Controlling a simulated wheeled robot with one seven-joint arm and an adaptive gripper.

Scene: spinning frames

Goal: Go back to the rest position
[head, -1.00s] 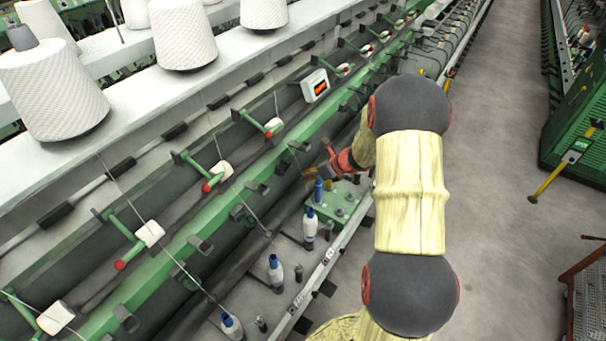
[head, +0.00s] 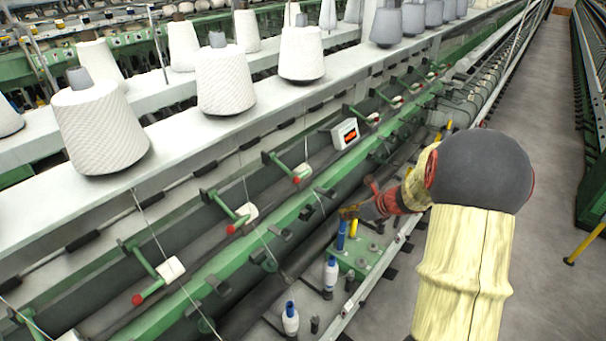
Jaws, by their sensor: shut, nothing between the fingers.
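My gripper (head: 349,212) is in the middle right of the head view, at the end of my arm in its pale yellow sleeve. It is shut and empty, above the green plate (head: 362,256) on the front ledge of the spinning frame (head: 300,225). A blue tube (head: 341,236) stands upright just below the gripper; whether they touch is hard to tell. My dark round joint and sleeve hide part of the ledge and aisle on the right.
Blue-topped bobbins (head: 331,273) stand along the ledge. White yarn cones (head: 224,80) stand on the upper shelf. The grey aisle floor (head: 545,130) is open, with a yellow bar (head: 584,244) at right.

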